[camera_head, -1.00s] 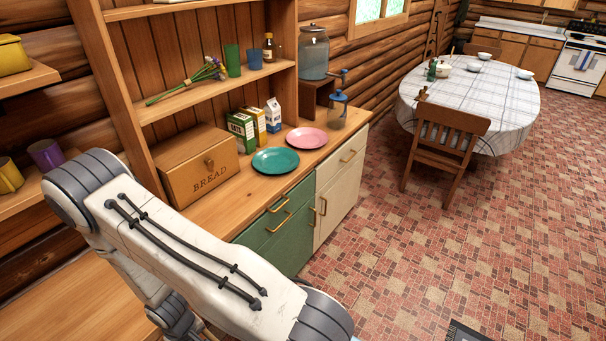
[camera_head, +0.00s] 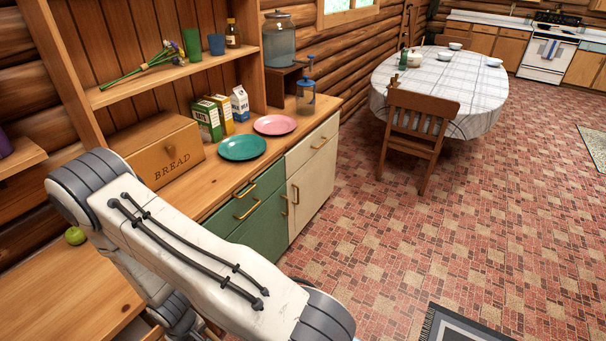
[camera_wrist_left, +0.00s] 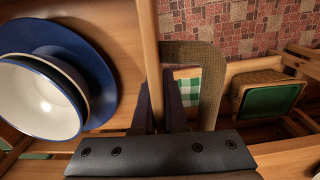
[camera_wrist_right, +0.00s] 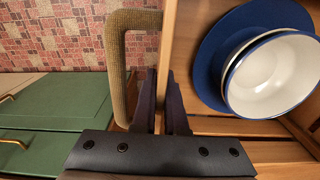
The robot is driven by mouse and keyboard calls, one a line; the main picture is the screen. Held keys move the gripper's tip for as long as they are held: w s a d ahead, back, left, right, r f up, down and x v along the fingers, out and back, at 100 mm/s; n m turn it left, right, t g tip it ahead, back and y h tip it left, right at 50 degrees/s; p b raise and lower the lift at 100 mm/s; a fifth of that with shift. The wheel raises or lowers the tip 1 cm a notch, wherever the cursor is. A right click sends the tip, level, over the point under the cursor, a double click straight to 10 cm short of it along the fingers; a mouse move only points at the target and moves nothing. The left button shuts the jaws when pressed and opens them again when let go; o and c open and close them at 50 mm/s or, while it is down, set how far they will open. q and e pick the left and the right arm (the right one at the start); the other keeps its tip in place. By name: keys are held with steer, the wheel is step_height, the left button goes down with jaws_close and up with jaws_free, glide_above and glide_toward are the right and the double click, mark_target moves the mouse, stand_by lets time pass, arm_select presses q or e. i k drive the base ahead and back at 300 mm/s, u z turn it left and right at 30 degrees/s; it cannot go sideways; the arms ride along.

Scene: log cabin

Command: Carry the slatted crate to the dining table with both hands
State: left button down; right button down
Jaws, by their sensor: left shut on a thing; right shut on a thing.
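The slatted crate (camera_wrist_left: 147,40) shows only in the two wrist views; the head view does not include it. It is light wood and holds a blue plate (camera_wrist_left: 88,45) with white, blue-rimmed bowls (camera_wrist_left: 38,98) stacked on it. My left gripper (camera_wrist_left: 163,95) is shut on one end of the crate, next to a woven loop handle (camera_wrist_left: 208,75). My right gripper (camera_wrist_right: 163,85) is shut on the opposite end, beside the other loop handle (camera_wrist_right: 118,70). The dining table (camera_head: 450,80), with a pale checked cloth, stands far off at upper right in the head view.
A chair (camera_head: 418,130) stands at the table's near side. The hutch, with a green cabinet (camera_head: 250,212), a bread box (camera_head: 160,150) and plates, is at left. A grey rug (camera_head: 465,325) lies at lower right. The brick-patterned floor between is clear.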

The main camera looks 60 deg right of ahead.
mark_target(466, 92)
steer(key=z, duration=3.2)
steer(key=i, duration=4.25)
